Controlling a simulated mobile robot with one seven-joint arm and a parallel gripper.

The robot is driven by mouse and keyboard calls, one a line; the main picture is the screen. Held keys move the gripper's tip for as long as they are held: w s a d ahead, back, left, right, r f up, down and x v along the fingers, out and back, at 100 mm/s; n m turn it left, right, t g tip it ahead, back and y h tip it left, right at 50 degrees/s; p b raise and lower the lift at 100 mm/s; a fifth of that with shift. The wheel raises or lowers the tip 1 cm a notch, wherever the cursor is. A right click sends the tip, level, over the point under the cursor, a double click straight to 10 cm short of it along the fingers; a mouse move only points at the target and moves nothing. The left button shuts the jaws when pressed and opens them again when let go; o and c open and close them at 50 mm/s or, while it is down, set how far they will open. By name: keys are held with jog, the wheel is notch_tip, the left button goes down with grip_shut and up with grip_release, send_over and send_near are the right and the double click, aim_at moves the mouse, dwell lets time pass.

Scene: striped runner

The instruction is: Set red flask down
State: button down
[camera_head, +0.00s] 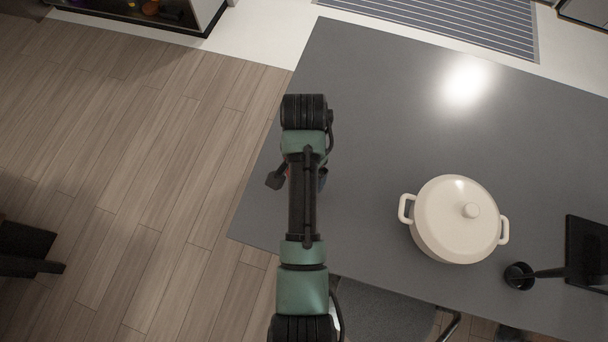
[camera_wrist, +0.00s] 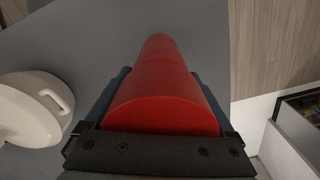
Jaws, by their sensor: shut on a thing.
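The red flask (camera_wrist: 165,90) fills the middle of the wrist view, a smooth red cylinder pointing away from the camera. My gripper (camera_wrist: 160,105) is shut on it, with a dark finger along each side. In the head view my gripper (camera_head: 298,179) is over the left part of the grey table (camera_head: 385,110), near its left edge. There my arm hides nearly all of the flask; only a sliver of red shows beside the arm. I cannot tell whether the flask touches the tabletop.
A cream lidded pot (camera_head: 458,218) stands on the table to the right; it also shows at left in the wrist view (camera_wrist: 30,108). The upper middle tabletop is clear.

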jog(key=shift+f+p, duration=0.3)
jog(key=shift+f, duration=1.6)
jog(key=shift+w+f, duration=0.1)
jog(key=shift+f, duration=0.1)
grip_release()
jog(key=shift+r, duration=0.2)
notch_tip(320, 180, up, 11)
jog(key=shift+f+b, duration=0.2)
jog(key=shift+b, duration=0.2)
jog(key=shift+r+p, duration=0.75)
jog(key=shift+p, duration=0.15)
